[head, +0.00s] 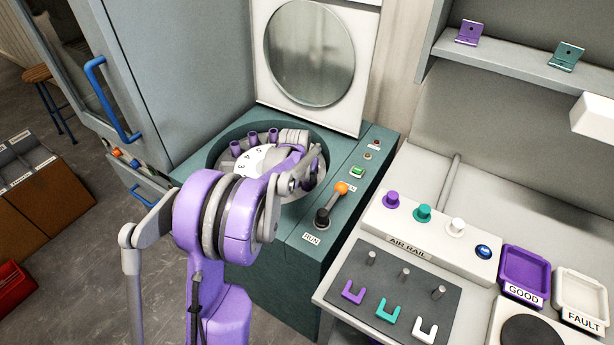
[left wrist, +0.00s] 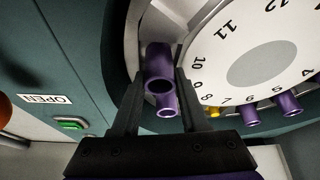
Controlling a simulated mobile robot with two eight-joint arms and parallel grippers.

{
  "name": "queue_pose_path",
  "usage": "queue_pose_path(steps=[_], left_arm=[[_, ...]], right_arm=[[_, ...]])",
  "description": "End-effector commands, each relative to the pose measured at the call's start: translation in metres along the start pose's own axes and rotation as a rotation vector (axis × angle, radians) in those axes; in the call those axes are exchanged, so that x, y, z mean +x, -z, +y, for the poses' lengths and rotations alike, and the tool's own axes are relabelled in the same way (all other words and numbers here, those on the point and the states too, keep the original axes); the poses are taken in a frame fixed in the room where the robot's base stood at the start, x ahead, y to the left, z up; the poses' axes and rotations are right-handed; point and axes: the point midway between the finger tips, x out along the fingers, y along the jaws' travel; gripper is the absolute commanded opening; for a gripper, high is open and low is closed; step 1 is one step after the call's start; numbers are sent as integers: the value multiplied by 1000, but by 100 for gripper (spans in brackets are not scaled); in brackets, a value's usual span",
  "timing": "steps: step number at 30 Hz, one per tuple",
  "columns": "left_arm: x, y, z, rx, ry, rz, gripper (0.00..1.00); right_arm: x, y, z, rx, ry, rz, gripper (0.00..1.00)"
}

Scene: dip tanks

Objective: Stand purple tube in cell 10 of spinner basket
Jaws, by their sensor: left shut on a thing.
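The spinner basket is a white numbered disc (head: 250,160) inside a round teal well. In the left wrist view, its dial (left wrist: 255,65) shows numbers from about 4 to 12. My left gripper (left wrist: 161,78) is shut on a purple tube (left wrist: 158,58), beside the dial's edge near 9 and 10. Whether the tube is seated in a cell or held above it, I cannot tell. Another purple tube (left wrist: 168,108) shows just below it, partly hidden. In the head view my left arm covers the gripper and the held tube. My right gripper is not in view.
Other purple tubes (head: 253,138) stand around the basket rim. A small yellow thing (left wrist: 214,112) lies near 7. The raised lid (head: 310,60) stands behind. An orange-knobbed lever (head: 341,188) and green button (head: 358,172) are right of the well. A bench (head: 330,292) stands further right.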

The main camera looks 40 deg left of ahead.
Motion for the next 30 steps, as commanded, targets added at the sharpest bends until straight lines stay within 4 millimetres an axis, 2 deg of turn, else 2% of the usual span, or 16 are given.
queue_pose_path(steps=[5, 6, 10, 18, 22, 26, 30], left_arm=[[4, -2, 0, 0, 0, -1, 0], [4, -2, 0, 0, 0, -1, 49], [3, -1, 0, 0, 0, 0, 73], [3, -1, 0, 0, 0, 0, 74], [-5, 1, 0, 0, 0, 1, 74], [-24, 0, 0, -1, 0, 0, 74], [-56, 0, 0, 0, 0, 0, 74]], right_arm=[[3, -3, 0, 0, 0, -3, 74], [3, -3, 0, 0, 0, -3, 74], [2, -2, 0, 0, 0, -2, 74], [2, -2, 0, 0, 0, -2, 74], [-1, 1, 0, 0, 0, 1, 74], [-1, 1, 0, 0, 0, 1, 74], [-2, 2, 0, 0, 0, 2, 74]])
